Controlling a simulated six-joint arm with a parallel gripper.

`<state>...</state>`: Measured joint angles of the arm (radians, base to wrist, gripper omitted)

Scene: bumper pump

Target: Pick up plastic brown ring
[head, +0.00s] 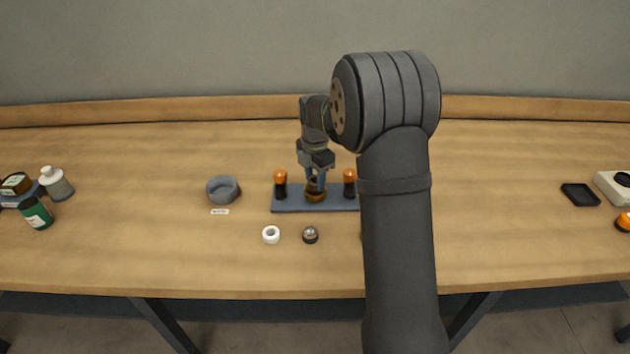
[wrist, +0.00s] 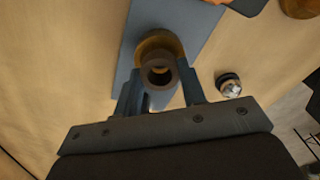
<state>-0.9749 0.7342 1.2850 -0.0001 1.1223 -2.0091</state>
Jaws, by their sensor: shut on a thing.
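The dark brown plastic ring (wrist: 158,76) is between the two fingers of my gripper (wrist: 161,84) in the wrist view, with its round opening facing the camera. My gripper is shut on it. Just beyond the ring is an amber-brown round seat (wrist: 154,40) on the blue-grey plate (wrist: 199,20). I cannot tell whether ring and seat touch. In the head view my gripper (head: 315,182) points down over the middle of the plate (head: 291,208), at the amber-brown seat (head: 315,197). The ring is mostly hidden by the fingers there.
Orange-topped dark posts stand on the plate left (head: 281,186) and right (head: 349,184) of my gripper. A white ring (head: 271,235) and a small dark part with a metal ball (head: 310,235) lie in front. A grey bowl (head: 223,190) is at the left. My arm hides the plate's right end.

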